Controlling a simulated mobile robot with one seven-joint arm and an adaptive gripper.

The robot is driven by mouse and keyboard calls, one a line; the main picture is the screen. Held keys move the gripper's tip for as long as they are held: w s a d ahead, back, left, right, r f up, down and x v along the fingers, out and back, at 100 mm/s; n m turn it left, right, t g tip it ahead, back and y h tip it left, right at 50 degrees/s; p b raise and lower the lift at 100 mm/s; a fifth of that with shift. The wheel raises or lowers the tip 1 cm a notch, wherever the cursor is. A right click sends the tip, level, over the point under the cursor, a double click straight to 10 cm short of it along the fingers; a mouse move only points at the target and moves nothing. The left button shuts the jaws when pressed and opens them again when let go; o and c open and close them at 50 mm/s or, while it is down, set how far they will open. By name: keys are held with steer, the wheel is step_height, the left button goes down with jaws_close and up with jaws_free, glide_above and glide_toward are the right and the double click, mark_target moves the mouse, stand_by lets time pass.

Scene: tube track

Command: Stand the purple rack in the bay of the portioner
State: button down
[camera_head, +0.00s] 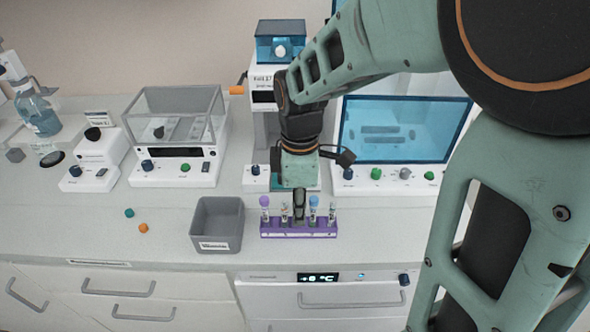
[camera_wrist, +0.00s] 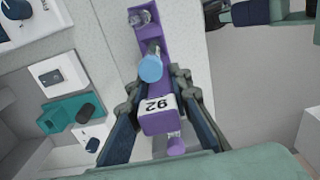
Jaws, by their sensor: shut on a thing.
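The purple rack (camera_head: 299,231) is upright near the front edge of the counter and holds several tubes, one purple-capped (camera_head: 264,201) and one blue-capped (camera_head: 313,201). My gripper (camera_head: 299,207) points down at its middle, shut on it. In the wrist view, the fingers lie either side of the rack's purple block (camera_wrist: 158,122) marked 92. I cannot tell whether the rack touches the counter. A tall white machine with a blue top (camera_head: 280,42), probably the portioner, stands behind my gripper. Its teal base part (camera_head: 313,184) shows low down; my arm hides much of its front.
A grey bin (camera_head: 217,224) stands close left of the rack. A wide machine with a blue window (camera_head: 400,130) is at the back right; a clear-covered machine (camera_head: 177,130) is at the left. Two small caps (camera_head: 143,228) lie on the left counter. Counter right of the rack is clear.

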steer(key=shift+f, duration=0.1)
steer(key=c, duration=2.2)
jaws_free()
steer(key=shift+f, duration=0.15)
steer(key=shift+c, duration=0.2)
steer(key=o, duration=0.5)
step_height(320, 180, up, 12)
steer(key=shift+r+p, duration=0.25)
steer(key=shift+p, duration=0.2)
